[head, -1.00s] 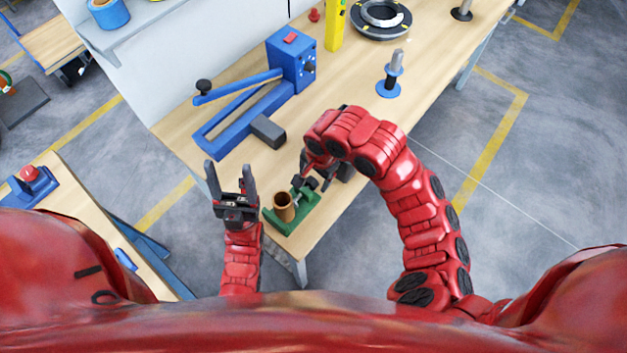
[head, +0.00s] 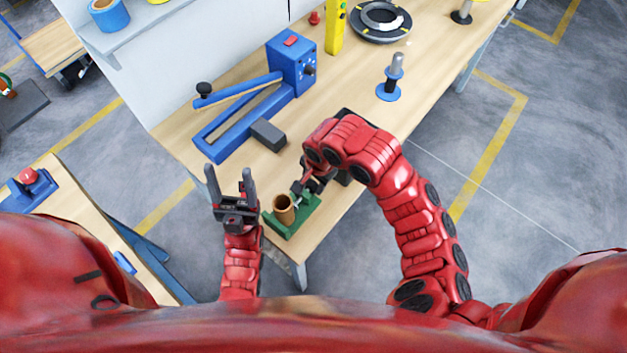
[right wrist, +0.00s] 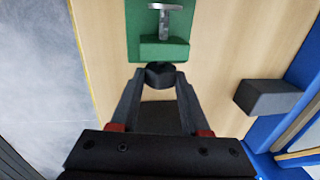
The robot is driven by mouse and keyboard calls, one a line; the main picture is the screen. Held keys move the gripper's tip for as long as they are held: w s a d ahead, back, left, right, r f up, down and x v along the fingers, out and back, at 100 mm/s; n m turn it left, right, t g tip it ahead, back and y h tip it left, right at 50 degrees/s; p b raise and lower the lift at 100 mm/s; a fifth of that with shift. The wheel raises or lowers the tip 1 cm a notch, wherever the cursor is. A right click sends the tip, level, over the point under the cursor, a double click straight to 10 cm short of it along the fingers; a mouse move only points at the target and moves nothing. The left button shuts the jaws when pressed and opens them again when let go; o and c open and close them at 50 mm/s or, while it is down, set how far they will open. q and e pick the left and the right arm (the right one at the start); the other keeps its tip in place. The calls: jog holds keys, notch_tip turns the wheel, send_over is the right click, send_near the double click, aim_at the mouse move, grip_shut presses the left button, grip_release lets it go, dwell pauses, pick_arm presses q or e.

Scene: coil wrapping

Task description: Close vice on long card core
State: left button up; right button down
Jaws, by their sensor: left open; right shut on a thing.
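The green vice (head: 305,213) sits at the near corner of the workbench. The brown card core (head: 284,207) stands upright in it, its open end up; contact with the jaws is too small to tell. In the right wrist view the vice's green body (right wrist: 165,49) and grey screw (right wrist: 165,18) show, but the core does not. My right gripper (head: 305,188) is at the far side of the vice, shut on its black knob (right wrist: 160,73), which sits between the fingertips. My left gripper (head: 229,172) is open and empty, left of the vice, fingers pointing away from me.
A blue machine (head: 291,65) with a long frame and a dark grey block (head: 268,134) stand behind the vice. A blue spool holder (head: 390,88) and a black ring (head: 380,18) are further back. Bare bench top lies right of the block.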

jog(key=shift+a+r+p, duration=0.1)
jog(key=shift+r+p, duration=0.15)
jog(key=shift+p, duration=0.25)
jog(key=h+p, duration=0.1)
jog(key=p, duration=0.1)
jog(key=g+p, duration=0.1)
jog(key=p, duration=0.1)
jog(key=shift+w+a+r+h, duration=0.15)
jog(key=shift+w+a+h, duration=0.05)
jog(key=shift+h, duration=0.2)
jog(key=shift+w+g+h+p, duration=0.1)
jog(key=shift+g+h+p, duration=0.4)
jog(key=shift+p, duration=0.05)
jog(key=shift+f, duration=0.25)
jog(key=shift+h, duration=0.3)
jog(key=shift+c, duration=1.9)
grip_release()
jog(key=shift+f, duration=0.1)
